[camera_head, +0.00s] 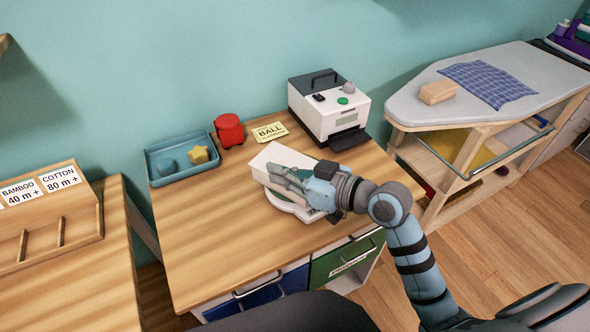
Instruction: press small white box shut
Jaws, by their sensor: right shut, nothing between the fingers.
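The small white box (276,158) sits near the middle of the wooden desk. My right gripper (274,172) is shut and empty, reaching in from the right with its fingers over the front of the box. The fingers look to be at or touching the box, but contact is hard to tell. The gripper hides the box's front right part, so I cannot tell whether its lid is fully down. My left gripper is not in view.
A blue tray (166,180) with a blue piece and a yellow star stands at the back left of the desk (215,240). A red pot (229,130), a yellow card (270,132) and a white-black machine (320,115) stand behind the box. The desk's front left is clear.

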